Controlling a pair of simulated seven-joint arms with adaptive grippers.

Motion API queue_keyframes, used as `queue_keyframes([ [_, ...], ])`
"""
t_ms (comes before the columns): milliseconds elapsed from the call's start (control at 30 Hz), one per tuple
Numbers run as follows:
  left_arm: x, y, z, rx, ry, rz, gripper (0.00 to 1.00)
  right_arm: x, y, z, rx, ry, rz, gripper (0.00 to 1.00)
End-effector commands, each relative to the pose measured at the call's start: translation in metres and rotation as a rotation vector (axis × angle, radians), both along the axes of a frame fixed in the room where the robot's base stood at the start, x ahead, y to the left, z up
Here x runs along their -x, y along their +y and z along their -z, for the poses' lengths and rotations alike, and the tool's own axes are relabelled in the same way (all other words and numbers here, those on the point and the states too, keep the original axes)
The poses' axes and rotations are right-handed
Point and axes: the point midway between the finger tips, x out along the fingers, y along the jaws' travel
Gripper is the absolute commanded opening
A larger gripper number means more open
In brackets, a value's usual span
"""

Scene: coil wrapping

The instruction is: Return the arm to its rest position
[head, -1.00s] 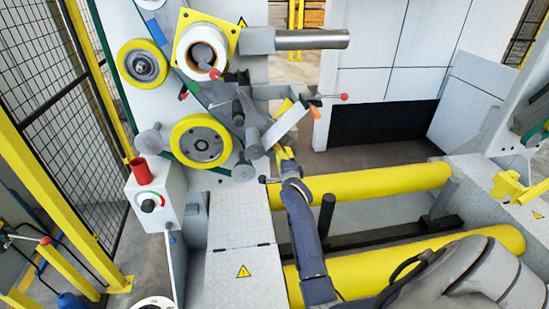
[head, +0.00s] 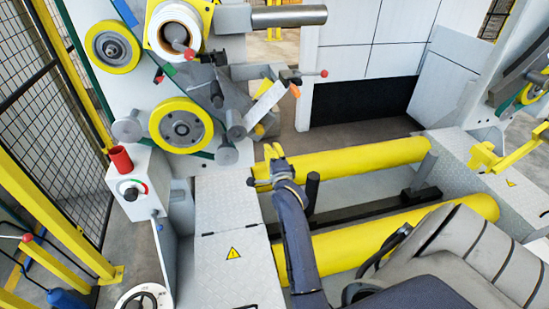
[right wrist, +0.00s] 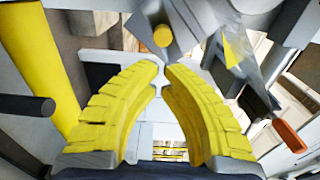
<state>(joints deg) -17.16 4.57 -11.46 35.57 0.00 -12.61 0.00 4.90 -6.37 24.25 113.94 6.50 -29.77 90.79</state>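My right gripper (head: 273,152) has yellow fingers and sits in the middle of the head view, in front of and below the wrapping machine's white plate (head: 267,101) with an orange tip. In the right wrist view my right gripper (right wrist: 162,66) shows two curved yellow fingers with a narrow gap between their tips and nothing held. The orange tip (right wrist: 289,136) is right of the fingers and apart from them. My right forearm runs down to the bottom of the head view. My left gripper is not in view.
Yellow rollers (head: 375,155) lie under and beside my right arm. The machine carries a white roll (head: 174,32) and yellow wheels (head: 181,126). A grey box (head: 140,180) with a red cup-shaped part (head: 121,159) stands left. A yellow-framed mesh fence bounds the left side.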

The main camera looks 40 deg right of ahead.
Motion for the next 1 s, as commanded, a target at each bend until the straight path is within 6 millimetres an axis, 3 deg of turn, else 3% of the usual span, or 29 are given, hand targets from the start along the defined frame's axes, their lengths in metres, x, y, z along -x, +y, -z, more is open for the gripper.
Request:
queue_keyframes([
  [300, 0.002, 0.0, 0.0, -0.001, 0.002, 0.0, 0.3, 0.033, 0.014, 0.001, 0.0, 0.001, 0.001, 0.0],
  [467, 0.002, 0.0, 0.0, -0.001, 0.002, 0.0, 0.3, 0.037, 0.017, 0.001, 0.002, 0.003, -0.001, 0.0],
  [567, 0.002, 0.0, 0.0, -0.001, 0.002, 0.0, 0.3, 0.035, 0.022, 0.011, 0.022, 0.027, -0.022, 0.0],
  [667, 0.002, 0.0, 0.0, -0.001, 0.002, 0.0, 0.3, 0.028, 0.034, 0.041, 0.078, 0.095, -0.081, 0.0],
  [767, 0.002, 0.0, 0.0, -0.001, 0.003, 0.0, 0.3, 0.024, 0.053, 0.09, 0.166, 0.201, -0.174, 0.0],
  [867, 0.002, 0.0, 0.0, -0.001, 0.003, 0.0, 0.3, 0.031, 0.073, 0.151, 0.267, 0.325, -0.284, 0.0],
  [1000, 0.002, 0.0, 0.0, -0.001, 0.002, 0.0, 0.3, 0.058, 0.093, 0.235, 0.398, 0.486, -0.427, 0.0],
])
